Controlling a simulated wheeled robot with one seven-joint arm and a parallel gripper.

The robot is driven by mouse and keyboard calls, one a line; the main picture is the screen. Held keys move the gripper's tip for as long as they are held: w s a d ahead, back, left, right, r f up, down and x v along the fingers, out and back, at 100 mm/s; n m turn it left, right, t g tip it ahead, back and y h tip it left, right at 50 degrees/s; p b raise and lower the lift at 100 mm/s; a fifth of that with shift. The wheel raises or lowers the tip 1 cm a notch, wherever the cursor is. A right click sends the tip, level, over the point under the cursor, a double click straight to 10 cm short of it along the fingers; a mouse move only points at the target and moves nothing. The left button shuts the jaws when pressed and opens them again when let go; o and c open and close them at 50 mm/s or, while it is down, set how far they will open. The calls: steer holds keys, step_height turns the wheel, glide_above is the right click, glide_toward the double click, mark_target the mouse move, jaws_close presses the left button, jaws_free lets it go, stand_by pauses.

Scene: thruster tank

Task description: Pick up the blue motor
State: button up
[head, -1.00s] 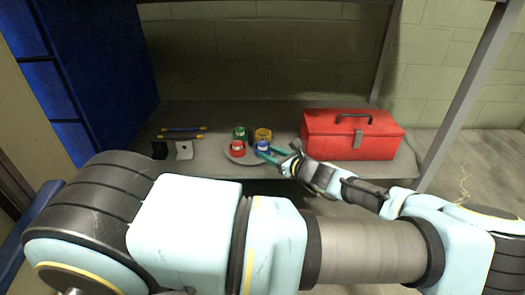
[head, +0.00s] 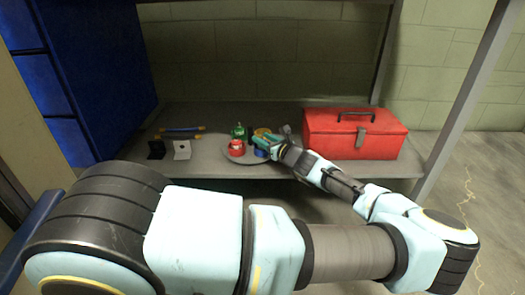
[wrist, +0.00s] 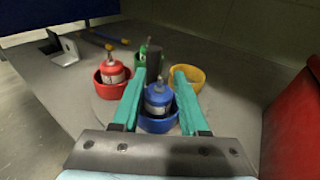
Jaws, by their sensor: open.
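The blue motor (wrist: 158,97) stands upright in a blue cup (wrist: 157,123) on a round grey plate (head: 240,161). My gripper (wrist: 161,82) is open, with one green finger on each side of the blue motor. In the wrist view the motor shows between the fingers, and I cannot tell whether either finger touches it. In the head view my gripper (head: 264,141) covers most of the motor, and part of the blue cup shows below the fingers.
A red motor (wrist: 112,72) stands in a red cup close left. A green motor (wrist: 143,50) and a yellow cup (wrist: 190,78) are behind. A red toolbox (head: 356,134) stands to the right. Brackets (head: 182,150) and blue-orange tools (head: 183,129) lie left.

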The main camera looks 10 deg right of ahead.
steer(key=shift+w+a, duration=0.15)
steer(key=shift+w, duration=0.15)
steer(key=shift+c, duration=0.3)
jaws_close()
steer(key=shift+f, duration=0.1)
stand_by(0.8)
